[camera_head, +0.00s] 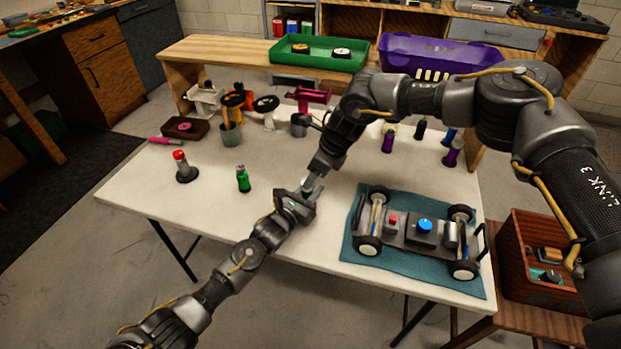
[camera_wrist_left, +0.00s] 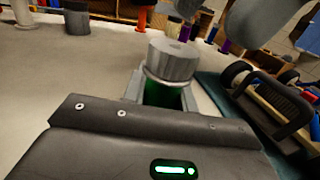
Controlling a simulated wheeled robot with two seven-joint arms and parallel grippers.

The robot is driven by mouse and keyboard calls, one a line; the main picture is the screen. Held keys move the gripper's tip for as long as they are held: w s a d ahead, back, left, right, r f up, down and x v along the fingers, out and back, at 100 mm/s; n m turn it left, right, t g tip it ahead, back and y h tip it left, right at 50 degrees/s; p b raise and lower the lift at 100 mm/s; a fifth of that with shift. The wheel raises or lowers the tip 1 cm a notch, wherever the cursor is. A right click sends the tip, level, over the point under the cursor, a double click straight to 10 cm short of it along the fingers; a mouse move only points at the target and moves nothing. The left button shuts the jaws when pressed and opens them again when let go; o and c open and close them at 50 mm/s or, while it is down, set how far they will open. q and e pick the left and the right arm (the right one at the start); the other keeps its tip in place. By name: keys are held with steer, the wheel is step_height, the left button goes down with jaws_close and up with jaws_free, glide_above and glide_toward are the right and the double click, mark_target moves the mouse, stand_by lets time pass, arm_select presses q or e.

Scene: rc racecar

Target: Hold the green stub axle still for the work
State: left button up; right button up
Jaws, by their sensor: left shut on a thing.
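My left gripper (camera_head: 304,196) is shut on the green stub axle and holds it over the white table, left of the car. In the left wrist view the green stub axle (camera_wrist_left: 162,95) sits between the fingers, with a grey round end on top; its lower part is hidden. My right gripper (camera_head: 317,178) reaches down from above, close to the left gripper. Whether its jaws are open or shut, or touch the axle, I cannot tell.
The car chassis (camera_head: 417,230) with wheels lies on a teal mat (camera_head: 384,260) at right. A green bottle (camera_head: 243,179) and a red-topped post (camera_head: 182,168) stand at left. Several small parts line the back of the table. The front left of the table is clear.

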steer(key=shift+x, duration=1.55)
steer(key=c, duration=1)
steer(key=shift+m, duration=0.3)
